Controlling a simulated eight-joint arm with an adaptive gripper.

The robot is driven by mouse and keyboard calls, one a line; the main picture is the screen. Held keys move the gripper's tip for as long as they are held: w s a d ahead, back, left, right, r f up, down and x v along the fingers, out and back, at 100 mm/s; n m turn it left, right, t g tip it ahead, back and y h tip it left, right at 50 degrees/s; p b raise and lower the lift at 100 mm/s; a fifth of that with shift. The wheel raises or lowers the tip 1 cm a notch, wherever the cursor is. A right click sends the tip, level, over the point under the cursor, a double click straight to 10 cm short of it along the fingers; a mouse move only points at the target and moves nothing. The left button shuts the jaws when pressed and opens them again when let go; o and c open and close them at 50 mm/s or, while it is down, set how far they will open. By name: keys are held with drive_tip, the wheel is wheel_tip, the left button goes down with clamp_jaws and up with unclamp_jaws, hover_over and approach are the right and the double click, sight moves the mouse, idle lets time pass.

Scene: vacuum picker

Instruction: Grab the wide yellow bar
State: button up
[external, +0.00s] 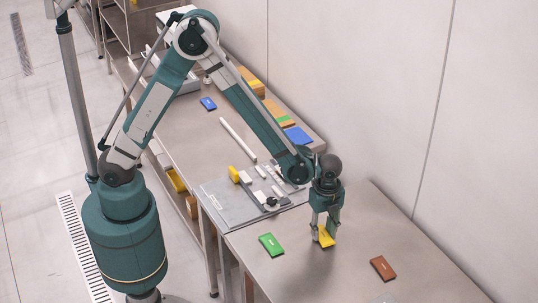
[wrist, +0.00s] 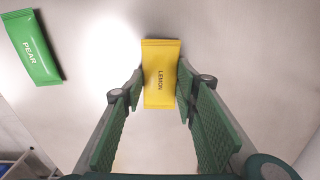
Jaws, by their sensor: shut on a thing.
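The yellow bar (wrist: 160,73) is labelled LEMON and sits between the green finger pads of my gripper (wrist: 158,90) in the wrist view. The pads touch or nearly touch its two long sides, and its far end sticks out past the fingertips. In the external view the yellow bar (external: 327,237) is at the fingertips of my gripper (external: 323,232), tilted, at or just above the table. My gripper points down and is shut on the bar.
A green bar (external: 271,245) labelled PEAR (wrist: 34,47) lies to the left. A brown bar (external: 383,268) lies to the right. A grey board (external: 235,208) with small parts, a blue bar (external: 208,104) and boxes (external: 278,112) are further back. A wall runs along the table's far side.

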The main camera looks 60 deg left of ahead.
sight(323, 234)
wheel_tip(323, 234, up, 10)
drive_tip(key=shift+f+p, duration=0.2)
drive_tip(key=shift+p, duration=0.2)
